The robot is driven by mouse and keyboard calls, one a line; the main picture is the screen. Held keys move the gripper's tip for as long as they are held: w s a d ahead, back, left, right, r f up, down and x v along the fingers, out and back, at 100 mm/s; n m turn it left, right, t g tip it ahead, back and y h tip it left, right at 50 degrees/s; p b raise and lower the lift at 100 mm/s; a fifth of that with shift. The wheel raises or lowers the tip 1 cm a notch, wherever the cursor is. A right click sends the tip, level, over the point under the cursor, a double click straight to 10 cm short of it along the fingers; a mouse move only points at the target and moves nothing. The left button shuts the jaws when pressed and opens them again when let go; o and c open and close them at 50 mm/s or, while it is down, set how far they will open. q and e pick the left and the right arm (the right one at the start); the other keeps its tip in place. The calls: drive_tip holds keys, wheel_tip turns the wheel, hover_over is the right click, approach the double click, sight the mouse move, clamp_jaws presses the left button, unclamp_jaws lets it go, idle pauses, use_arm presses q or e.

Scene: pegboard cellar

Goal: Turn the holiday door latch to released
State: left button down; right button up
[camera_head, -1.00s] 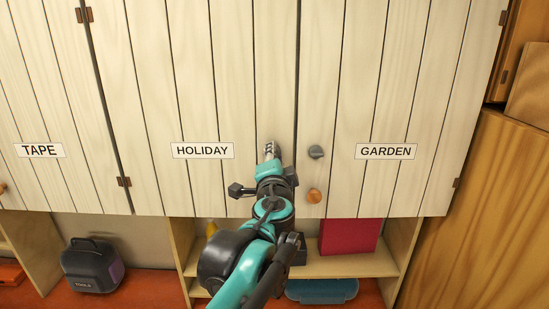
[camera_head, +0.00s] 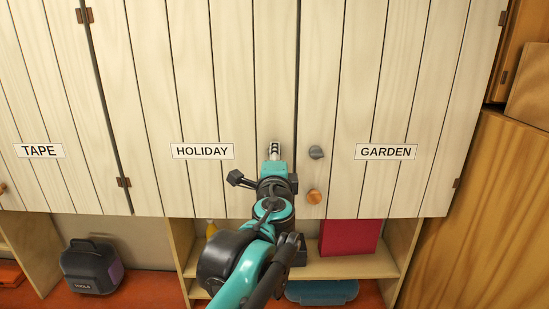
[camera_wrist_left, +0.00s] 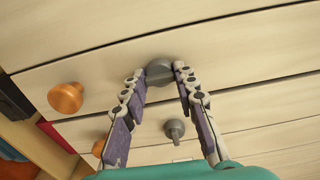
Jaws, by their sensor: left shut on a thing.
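The holiday door (camera_head: 190,90) is a pale planked door with a HOLIDAY label (camera_head: 203,151). My left gripper (camera_head: 274,150) is at its right edge, just right of the label. It hides the holiday latch in the head view. In the left wrist view, the latch is a grey knob (camera_wrist_left: 159,72) between the fingertips, and the gripper is shut on it. The latch's pointing direction is hard to read there. The door looks closed. My right gripper is not in view.
The garden door (camera_head: 400,80) has a similar grey latch (camera_head: 316,152) close to the right of my gripper, with an orange knob (camera_head: 314,196) below it. Below are open shelves (camera_head: 345,267) and a dark tool case (camera_head: 92,266).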

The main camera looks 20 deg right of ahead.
use_arm(q)
drive_tip(key=c, duration=1.2)
unclamp_jaws()
drive_tip(key=shift+d, duration=0.1)
drive_tip(key=shift+o, duration=0.2)
drive_tip(key=v, duration=1.2)
drive_tip(key=a+f+n+g+y+b, duration=0.25)
drive_tip(key=a+f+n+b, duration=0.45)
drive_tip(key=a+f, duration=0.7)
drive_tip(key=a+f+n+g+y+b, duration=0.2)
drive_tip(key=a+f+n+y+b, duration=0.2)
drive_tip(key=a+f+b, duration=1)
drive_tip(key=s+a+f+n+g+b, duration=0.1)
drive_tip(key=s+f+n+g+b, duration=0.1)
drive_tip(key=f, duration=1.1)
drive_tip(key=s+a+f+n+g+h+b, duration=0.1)
drive_tip(key=s+f+n+b, duration=0.4)
drive_tip(key=f, duration=0.8)
drive_tip(key=s+a+f+n+g+b, duration=0.2)
drive_tip(key=s+f, duration=0.5)
drive_tip(key=f, duration=0.6)
drive_tip(key=shift+a+f+n+g+b, duration=0.25)
drive_tip(key=shift+n+g+b, duration=0.35)
drive_tip(key=shift+b, duration=0.6)
